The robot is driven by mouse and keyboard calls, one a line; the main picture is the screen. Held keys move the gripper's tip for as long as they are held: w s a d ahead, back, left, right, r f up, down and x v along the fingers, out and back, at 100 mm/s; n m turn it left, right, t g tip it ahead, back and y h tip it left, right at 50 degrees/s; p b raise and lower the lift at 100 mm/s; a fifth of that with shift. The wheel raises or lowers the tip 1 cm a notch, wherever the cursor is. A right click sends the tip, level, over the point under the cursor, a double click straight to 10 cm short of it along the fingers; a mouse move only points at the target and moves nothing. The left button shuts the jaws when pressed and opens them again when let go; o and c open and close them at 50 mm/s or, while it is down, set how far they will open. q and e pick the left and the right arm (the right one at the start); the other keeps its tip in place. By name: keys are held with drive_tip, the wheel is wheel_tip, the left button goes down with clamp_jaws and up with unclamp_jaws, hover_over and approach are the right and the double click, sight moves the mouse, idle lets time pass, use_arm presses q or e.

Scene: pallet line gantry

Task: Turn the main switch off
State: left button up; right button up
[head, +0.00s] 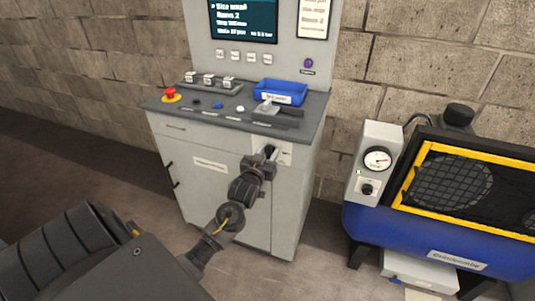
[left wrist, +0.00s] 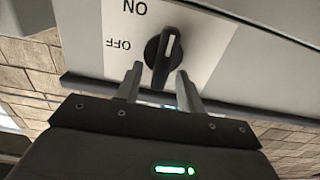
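The main switch is a black rotary knob (left wrist: 163,52) with a white pointer mark, on a pale plate (left wrist: 205,45). In the left wrist view the ON and OFF labels appear upside down at the plate's left. The pointer mark is toward the picture's top, leaning slightly right. My right gripper is not in view.
The grey cabinet (head: 225,190) carries a screen (head: 243,20), a red emergency button (head: 170,95), a blue tray (head: 280,93) and small controls. A blue machine (head: 430,235) with a gauge (head: 377,159) stands at the right. A block wall is behind.

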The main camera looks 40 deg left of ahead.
use_arm(q)
clamp_jaws()
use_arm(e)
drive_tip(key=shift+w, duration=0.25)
